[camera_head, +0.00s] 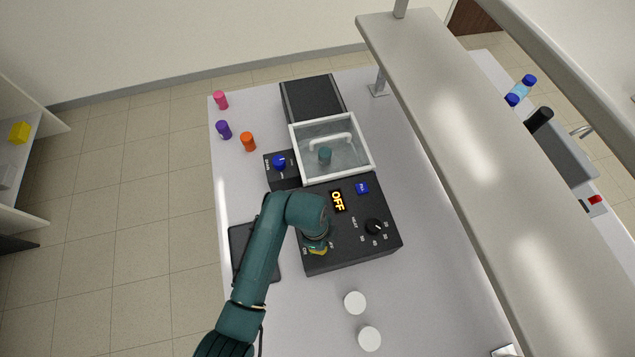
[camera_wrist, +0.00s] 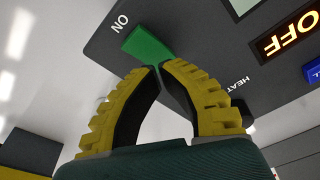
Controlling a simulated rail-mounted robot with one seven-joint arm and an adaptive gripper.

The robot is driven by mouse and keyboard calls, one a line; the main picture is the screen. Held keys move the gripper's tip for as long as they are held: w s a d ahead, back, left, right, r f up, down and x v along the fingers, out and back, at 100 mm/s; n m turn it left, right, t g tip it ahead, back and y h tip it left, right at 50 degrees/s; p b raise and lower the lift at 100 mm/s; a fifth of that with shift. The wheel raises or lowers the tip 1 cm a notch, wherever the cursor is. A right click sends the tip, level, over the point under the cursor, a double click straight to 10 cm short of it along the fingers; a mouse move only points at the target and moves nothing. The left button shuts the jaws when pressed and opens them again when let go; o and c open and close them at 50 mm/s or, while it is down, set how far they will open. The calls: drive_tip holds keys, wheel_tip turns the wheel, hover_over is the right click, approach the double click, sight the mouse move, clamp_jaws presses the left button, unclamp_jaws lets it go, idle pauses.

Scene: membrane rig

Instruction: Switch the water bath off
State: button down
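The water bath has a black control box (camera_head: 350,250) and a white-framed tank (camera_head: 371,160) with a clear, handled lid. Its display (camera_head: 338,201) reads OFF in orange, and the wrist view shows the same display (camera_wrist: 290,33). A green switch (camera_wrist: 146,44) is set in the panel beside the word ON. My gripper (camera_head: 318,250) is over the near left part of the box, where my arm hides the switch from the head view. In the wrist view my yellow gripper's fingertips (camera_wrist: 160,67) are together at the switch's lower end, with nothing seen between them. I cannot tell whether they touch it.
A black knob (camera_head: 374,226) and a blue button (camera_head: 362,188) are on the box. A blue valve knob (camera_head: 279,162) is to its upper left. Several small capped vials, including an orange one (camera_head: 248,141), stand far left. Two white discs (camera_head: 355,302) lie nearby. A shelf (camera_head: 450,130) overhangs the right.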

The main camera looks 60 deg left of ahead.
drive_tip(key=shift+r+p, duration=2)
drive_tip(key=shift+r, duration=0.25)
drive_tip(key=shift+f, duration=0.1)
drive_tip(key=shift+d, duration=0.1)
drive_tip(key=w+d+r+m+t+y, duration=0.1)
drive_tip(key=w+d+r+m+t, duration=0.1)
drive_tip(key=w+d+r, duration=0.4)
drive_tip(key=w+d+r+m+t, duration=0.15)
drive_tip(key=w+d+r, duration=0.25)
drive_tip(key=w, duration=0.4)
drive_tip(key=w+d+r+t, duration=0.3)
drive_tip(key=w+d+r, duration=0.15)
drive_tip(key=r, duration=0.45)
drive_tip(key=w+d+r+t, duration=0.3)
drive_tip(key=d+r, duration=0.2)
drive_tip(key=r, duration=0.3)
drive_tip(key=s+d+r+n+t, duration=0.2)
drive_tip(key=d+r+t, duration=0.15)
drive_tip(key=r, duration=0.65)
drive_tip(key=s+d+r+n+t, duration=0.2)
drive_tip(key=d+r+t, duration=0.15)
drive_tip(key=r, duration=0.65)
drive_tip(key=s+r+n+t, duration=0.4)
drive_tip(key=s+r+n, duration=0.2)
drive_tip(key=r, duration=0.4)
drive_tip(key=shift+r+n+h, duration=0.3)
drive_tip(key=shift+n, duration=0.55)
